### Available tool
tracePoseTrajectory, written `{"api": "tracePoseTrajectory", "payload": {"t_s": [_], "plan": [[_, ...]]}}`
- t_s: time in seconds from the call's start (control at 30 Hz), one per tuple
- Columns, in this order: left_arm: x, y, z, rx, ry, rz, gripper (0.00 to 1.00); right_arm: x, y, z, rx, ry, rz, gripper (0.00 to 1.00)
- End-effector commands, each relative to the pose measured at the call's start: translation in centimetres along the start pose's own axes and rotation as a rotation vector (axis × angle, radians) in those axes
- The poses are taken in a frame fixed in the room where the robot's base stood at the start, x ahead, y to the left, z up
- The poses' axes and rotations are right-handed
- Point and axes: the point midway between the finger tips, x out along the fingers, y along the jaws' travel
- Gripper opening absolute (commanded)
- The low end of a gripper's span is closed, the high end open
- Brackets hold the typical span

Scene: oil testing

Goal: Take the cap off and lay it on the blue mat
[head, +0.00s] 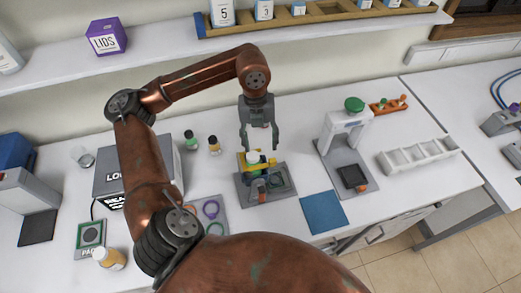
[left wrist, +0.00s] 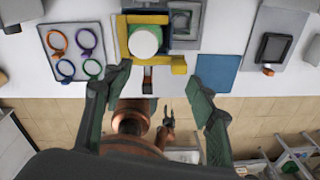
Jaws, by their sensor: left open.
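A container with a round white cap (left wrist: 145,41) and a green rim stands in a yellow holder (left wrist: 180,66), seen from above in the left wrist view. In the head view the white cap (head: 255,158) shows small in the yellow holder, on a grey base (head: 247,199). My left gripper (head: 260,147) points down over the holder; its fingers are apart with nothing between them. The blue mat (head: 324,212) lies bare to the right of the holder; it also shows in the left wrist view (left wrist: 217,74). A small gripper, apparently my right one (left wrist: 168,112), shows far below in the left wrist view.
A grey and white stand (head: 346,130) with a green top rises to the right. A tray with coloured rings (head: 211,209) lies left of the holder. Two small bottles (head: 214,145) stand behind. A white rack (head: 418,155) is farther right.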

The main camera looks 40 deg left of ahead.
Motion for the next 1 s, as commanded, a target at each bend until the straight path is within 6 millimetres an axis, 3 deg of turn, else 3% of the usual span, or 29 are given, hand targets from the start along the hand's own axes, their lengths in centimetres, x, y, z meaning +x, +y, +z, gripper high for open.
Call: {"api": "tracePoseTrajectory", "payload": {"t_s": [0.1,0.2,0.7,1.0], "plan": [[-0.4,2.1,1.0,0.010,-0.063,0.057,0.52,0.1,-0.2,0.7,0.003,-0.008,-0.002,0.43],[0.2,2.6,1.3,0.013,-0.075,0.069,0.52,0.0,-0.2,1.3,0.004,-0.016,-0.002,0.43],[6.2,3.2,1.7,0.012,-0.070,0.066,0.52,-1.8,0.7,0.8,0.000,-0.011,0.007,0.43],[7.0,3.2,1.8,0.012,-0.072,0.063,0.52,-1.8,0.8,0.6,0.000,-0.009,0.007,0.43]]}}
